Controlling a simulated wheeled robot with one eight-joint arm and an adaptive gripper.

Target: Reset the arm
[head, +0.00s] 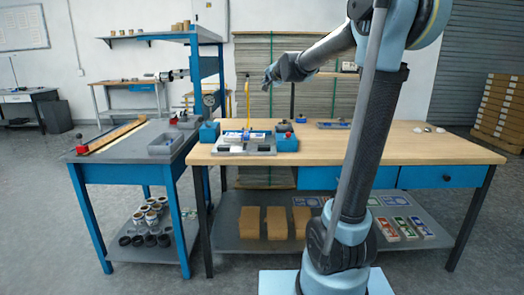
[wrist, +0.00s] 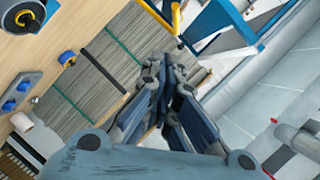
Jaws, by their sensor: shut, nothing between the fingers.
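My gripper (head: 268,80) is at the end of my raised arm, above the back of the wooden workbench (head: 420,148) in the head view. In the wrist view my gripper (wrist: 165,70) shows its dark blue fingers closed together with nothing between them. It touches nothing that I can see. A yellow lever (head: 247,100) rises from the blue and grey press (head: 245,142) on the bench, left of and below my gripper. A yellow bar (wrist: 165,20) shows near the top of the wrist view.
Blue boxes (head: 286,141) stand beside the press. The right part of the bench top is mostly clear. Brown boxes (head: 249,222) sit on the lower shelf.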

